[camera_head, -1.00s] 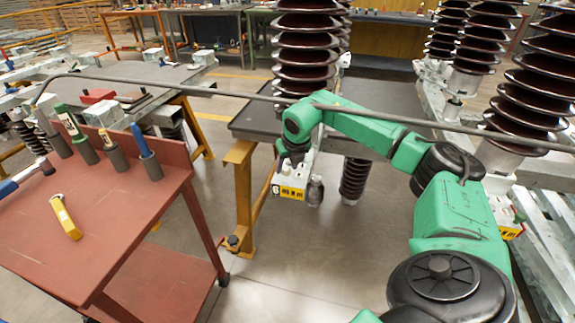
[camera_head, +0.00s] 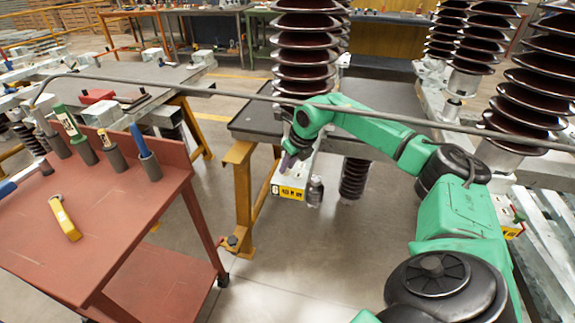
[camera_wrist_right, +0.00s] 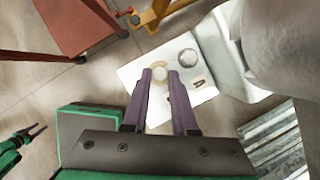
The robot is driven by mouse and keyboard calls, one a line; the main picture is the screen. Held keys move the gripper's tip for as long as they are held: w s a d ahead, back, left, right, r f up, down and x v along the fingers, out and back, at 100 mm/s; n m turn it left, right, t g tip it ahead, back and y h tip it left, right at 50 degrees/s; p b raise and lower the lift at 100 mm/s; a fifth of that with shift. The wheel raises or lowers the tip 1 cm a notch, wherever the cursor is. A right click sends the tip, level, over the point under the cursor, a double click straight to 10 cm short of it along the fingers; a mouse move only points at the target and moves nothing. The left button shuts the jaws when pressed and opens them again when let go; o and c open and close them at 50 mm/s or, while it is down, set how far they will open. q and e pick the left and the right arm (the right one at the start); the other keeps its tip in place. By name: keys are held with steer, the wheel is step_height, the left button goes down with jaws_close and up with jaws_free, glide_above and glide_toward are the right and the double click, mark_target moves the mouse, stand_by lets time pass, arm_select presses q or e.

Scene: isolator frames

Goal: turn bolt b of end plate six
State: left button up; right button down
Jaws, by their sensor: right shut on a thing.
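In the right wrist view the purple fingers of this gripper (camera_wrist_right: 160,72) are closed on a round bolt (camera_wrist_right: 159,70) on the pale plate (camera_wrist_right: 133,70). A second, darker round bolt (camera_wrist_right: 187,58) lies just right of the fingers. I cannot read the bolt letters clearly. My left gripper (camera_wrist_right: 34,133) shows small at the left edge of the wrist view, its fingers apart.
A red trolley (camera_head: 110,230) at left carries a yellow tool (camera_head: 64,217) and several upright handled tools. A long grey bar (camera_head: 230,95) crosses above my right arm. Brown ribbed insulators (camera_head: 305,45) stand behind. Open floor lies between trolley and arm.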

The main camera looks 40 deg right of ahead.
steer(key=shift+d+n+y, duration=0.15)
steer(key=shift+n+y, duration=0.25)
steer(key=shift+n, duration=0.7)
steer(key=c, duration=0.7)
jaws_free()
steer(key=v, duration=1.4)
steer(key=shift+r+p, duration=0.3)
